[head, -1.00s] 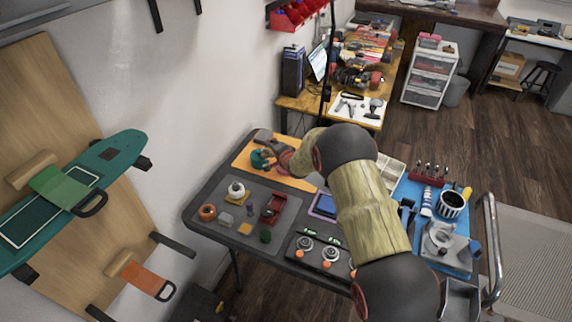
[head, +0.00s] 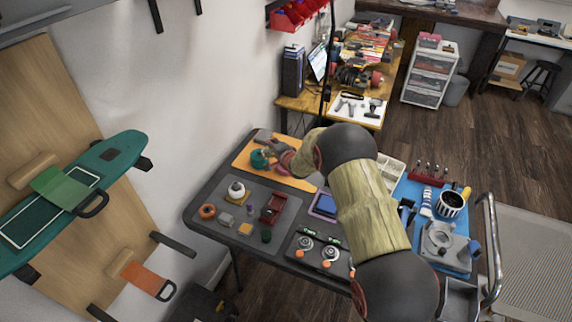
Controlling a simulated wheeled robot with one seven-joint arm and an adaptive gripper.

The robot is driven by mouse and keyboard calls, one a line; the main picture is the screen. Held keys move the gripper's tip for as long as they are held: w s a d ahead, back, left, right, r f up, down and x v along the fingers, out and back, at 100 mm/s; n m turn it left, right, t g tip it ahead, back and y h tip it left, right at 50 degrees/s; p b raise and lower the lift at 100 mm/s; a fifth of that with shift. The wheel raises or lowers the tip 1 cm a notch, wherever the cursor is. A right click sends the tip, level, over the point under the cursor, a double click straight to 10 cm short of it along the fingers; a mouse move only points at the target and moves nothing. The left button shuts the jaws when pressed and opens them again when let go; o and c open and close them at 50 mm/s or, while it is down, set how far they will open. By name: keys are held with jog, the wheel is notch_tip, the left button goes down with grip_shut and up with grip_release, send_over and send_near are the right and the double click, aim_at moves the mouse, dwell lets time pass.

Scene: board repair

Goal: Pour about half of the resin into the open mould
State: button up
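My gripper (head: 271,160) is over the orange mat (head: 246,174) at the far left end of the dark table. It appears shut on a small teal container (head: 259,159), which looks tilted. The container's opening and the resin in it are too small to make out. A dark grey item (head: 263,136) lies at the mat's back edge, partly behind the gripper. I cannot tell which item is the open mould; my gripper and arm cover part of the mat.
A grey mat (head: 215,217) in front holds an orange ring (head: 207,211), a white round pot (head: 236,189), a red tray (head: 273,207) and small blocks. Two dials (head: 306,244) sit nearby. A blue mat (head: 459,263) with tools lies right. The wall is close on the left.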

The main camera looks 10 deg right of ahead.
jog(key=shift+a+f+n+h+b, duration=0.15)
jog(key=shift+f+n+h+b, duration=0.35)
jog(key=shift+b, duration=0.75)
jog(key=shift+r+n+g+b, duration=0.3)
jog(key=shift+r+b, duration=0.1)
jog(key=shift+b, duration=0.35)
jog(key=shift+s+n+h+b, duration=0.1)
jog(key=shift+n+h+b, duration=0.2)
jog(key=shift+h+b, duration=0.35)
jog(key=shift+d+f+b, duration=0.15)
jog(key=shift+d+b, duration=0.05)
jog(key=shift+b, duration=0.85)
jog(key=shift+d+f+n+h, duration=0.1)
jog(key=shift+f+n+h, duration=0.05)
jog(key=shift+n+h, duration=0.25)
jog(key=shift+r+p, duration=0.25)
jog(key=shift+p, duration=0.35)
jog(key=shift+d+g+p, duration=0.1)
jog(key=shift+g+p, duration=0.2)
jog(key=shift+p, duration=0.55)
